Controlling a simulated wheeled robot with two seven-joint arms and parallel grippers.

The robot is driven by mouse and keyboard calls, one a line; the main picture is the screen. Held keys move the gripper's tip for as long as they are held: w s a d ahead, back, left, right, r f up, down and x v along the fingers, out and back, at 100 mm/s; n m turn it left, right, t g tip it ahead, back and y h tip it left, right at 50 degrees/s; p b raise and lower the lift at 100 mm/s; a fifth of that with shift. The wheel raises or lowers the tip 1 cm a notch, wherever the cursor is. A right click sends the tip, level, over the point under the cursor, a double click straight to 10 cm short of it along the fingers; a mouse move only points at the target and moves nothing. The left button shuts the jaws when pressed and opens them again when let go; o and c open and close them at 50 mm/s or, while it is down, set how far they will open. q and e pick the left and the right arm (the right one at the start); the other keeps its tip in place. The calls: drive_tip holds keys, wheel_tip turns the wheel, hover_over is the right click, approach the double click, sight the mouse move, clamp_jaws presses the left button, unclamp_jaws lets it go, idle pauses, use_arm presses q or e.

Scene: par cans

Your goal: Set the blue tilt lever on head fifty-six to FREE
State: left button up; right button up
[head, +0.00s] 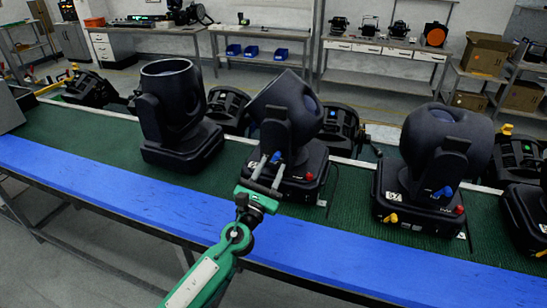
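The middle moving head (290,108) stands on the green mat with its barrel tilted up to the left. A partly covered white label shows on its base; I cannot read the number surely. Its small blue tilt lever (276,156) is on the near side of the yoke, beside my fingertips. My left gripper (268,160) is green with grey fingers, reaching up from the bottom of the view. The fingers are apart, in front of the head's yoke and base. I cannot tell whether one touches the lever. A red knob (309,176) sits on the base's right. My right gripper is not in view.
Another head (172,100) stands to the left, barrel up. A head (445,150) to the right has its own blue lever, yellow lever and red knob. A further head is cut off at the right edge. The blue front strip (130,207) of the bench is clear.

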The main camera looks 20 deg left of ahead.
sight(275, 158)
use_arm(q)
drive_tip(key=shift+x, duration=1.2)
clamp_jaws()
